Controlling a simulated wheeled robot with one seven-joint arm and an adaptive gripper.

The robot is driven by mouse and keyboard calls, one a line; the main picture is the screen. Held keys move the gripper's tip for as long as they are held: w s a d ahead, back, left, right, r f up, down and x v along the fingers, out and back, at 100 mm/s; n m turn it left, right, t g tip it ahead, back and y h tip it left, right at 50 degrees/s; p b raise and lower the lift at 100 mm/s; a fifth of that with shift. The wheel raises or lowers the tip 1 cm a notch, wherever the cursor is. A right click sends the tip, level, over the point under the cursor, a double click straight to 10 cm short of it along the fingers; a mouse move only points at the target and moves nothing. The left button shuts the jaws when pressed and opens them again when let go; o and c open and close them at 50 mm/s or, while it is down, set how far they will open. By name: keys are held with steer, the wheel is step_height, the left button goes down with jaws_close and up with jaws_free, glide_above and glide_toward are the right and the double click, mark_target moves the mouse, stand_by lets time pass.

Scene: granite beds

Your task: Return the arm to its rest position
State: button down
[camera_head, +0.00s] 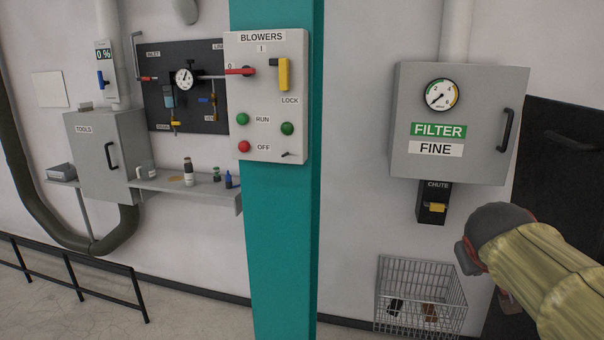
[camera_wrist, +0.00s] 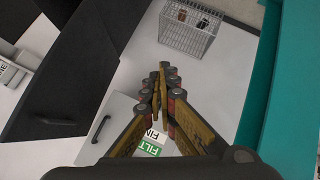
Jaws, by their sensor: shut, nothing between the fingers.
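My gripper (camera_wrist: 164,72) is shut and empty in the wrist view, its yellow-and-dark fingers meeting in front of the grey filter cabinet (camera_wrist: 120,118). In the head view my arm, in a yellowish sleeve with dark grey joints, reaches in from the lower right, in front of the wall and right of the wire basket (camera_head: 421,270). Only a small part of my gripper shows there, below the dark joint and largely hidden by it. The filter cabinet (camera_head: 410,161) is closed above the basket in the head view.
A teal column (camera_head: 280,230) carries the blowers panel (camera_head: 265,150). A tools cabinet (camera_head: 98,165) and a shelf with small bottles (camera_head: 165,183) are at left. A dark cabinet (camera_head: 560,130) stands at the far right. A black rail (camera_head: 72,268) runs at lower left.

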steer(key=s+a+f+g+y, duration=0.1)
steer(key=s+a+f+y, duration=0.1)
steer(key=s+a+f, duration=0.5)
steer(key=s+a+f+g+y+p, duration=0.1)
steer(key=s+a+f+y, duration=0.2)
steer(key=s+a+f, duration=0.4)
steer(key=s+a, duration=0.2)
steer(key=s, duration=0.5)
steer(key=shift+s+a+f+y, duration=0.15)
steer(key=shift+s+a+y, duration=0.15)
steer(key=shift+a, duration=0.1)
